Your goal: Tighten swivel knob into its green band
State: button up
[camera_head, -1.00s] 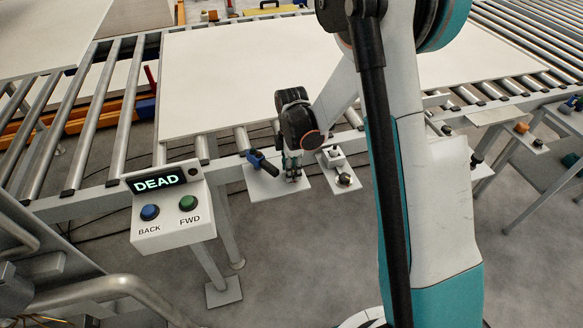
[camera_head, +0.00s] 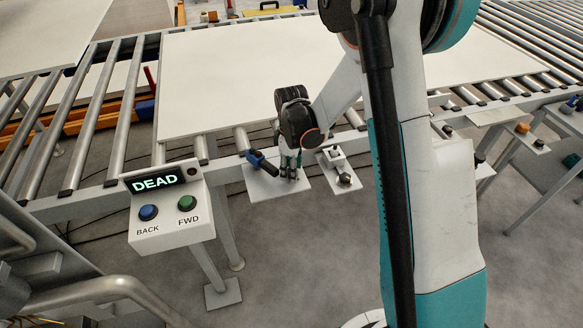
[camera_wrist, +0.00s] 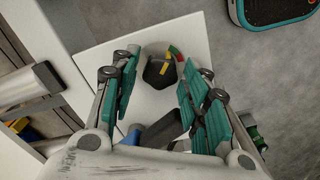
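The swivel knob (camera_wrist: 158,72) is dark and faceted and sits on a pale plate (camera_wrist: 95,55) in the wrist view. A curved band (camera_wrist: 176,53) with red, yellow and green parts shows at its upper right. A small yellow mark shows on the knob, but its exact setting against the green is hard to tell. My gripper (camera_wrist: 159,68) has its teal fingers apart, one on each side of the knob, with narrow gaps visible. In the head view my gripper (camera_head: 290,172) points down over the plate (camera_head: 262,184) and hides the knob.
A blue fitting with a dark handle (camera_head: 262,162) stands close left of my gripper. A small plate with a metal fitting (camera_head: 338,160) is close on the right. A control box reading DEAD (camera_head: 168,212) stands at left. The roller conveyor bears a large white panel (camera_head: 235,75) behind.

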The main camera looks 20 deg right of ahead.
dwell(0.3)
notch_tip(320, 180, up, 12)
dwell(0.6)
jog(key=shift+c, duration=0.6)
